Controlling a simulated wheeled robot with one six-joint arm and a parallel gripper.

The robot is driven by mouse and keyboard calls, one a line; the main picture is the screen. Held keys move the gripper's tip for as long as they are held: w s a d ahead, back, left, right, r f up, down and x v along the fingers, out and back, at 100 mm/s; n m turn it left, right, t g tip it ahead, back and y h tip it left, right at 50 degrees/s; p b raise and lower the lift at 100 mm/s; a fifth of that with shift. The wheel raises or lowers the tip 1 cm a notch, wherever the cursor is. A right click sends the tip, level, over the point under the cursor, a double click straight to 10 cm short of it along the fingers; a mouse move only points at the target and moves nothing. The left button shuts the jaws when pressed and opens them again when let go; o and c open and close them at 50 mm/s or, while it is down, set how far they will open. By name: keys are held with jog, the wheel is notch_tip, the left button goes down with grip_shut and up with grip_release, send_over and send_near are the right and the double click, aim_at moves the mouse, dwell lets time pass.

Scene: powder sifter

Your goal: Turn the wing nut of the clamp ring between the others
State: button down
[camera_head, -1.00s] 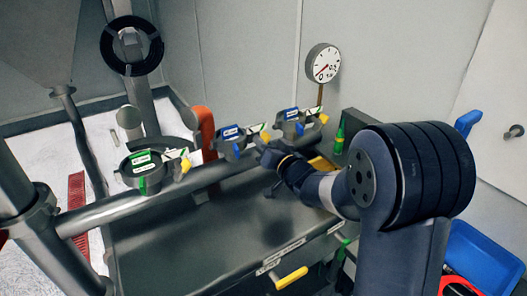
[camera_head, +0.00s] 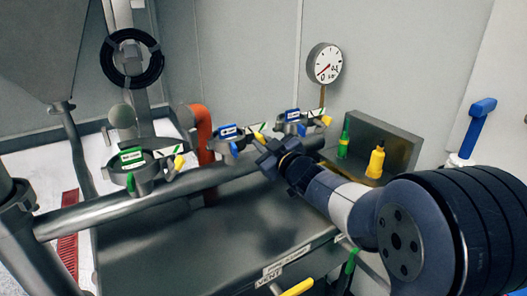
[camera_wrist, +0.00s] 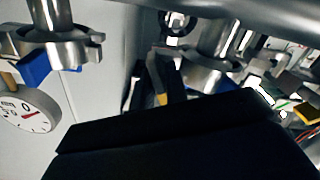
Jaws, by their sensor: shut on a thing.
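Three clamp rings sit in a row on the pipe. The middle clamp ring (camera_head: 226,147), with a blue label, stands between the green-labelled left ring (camera_head: 146,177) and the blue-labelled right ring (camera_head: 294,128). Its yellow wing nut (camera_head: 259,138) shows just at the tip of my gripper (camera_head: 266,147). My gripper is shut on this wing nut, and its fingers hide most of it. In the wrist view, a ring (camera_wrist: 208,72) is just right of the dark fingers (camera_wrist: 155,82), with a yellow sliver between them.
A gauge (camera_head: 324,63) stands behind the right ring. A yellow handle (camera_head: 297,288) juts out at the front.

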jog(key=shift+n+b, duration=0.75)
jog(key=shift+n, duration=0.85)
jog(key=c, duration=1.5)
grip_release()
jog(key=shift+c, duration=0.2)
jog(key=v, duration=1.1)
jog(key=shift+w+a, duration=0.1)
jog(key=shift+w, duration=0.1)
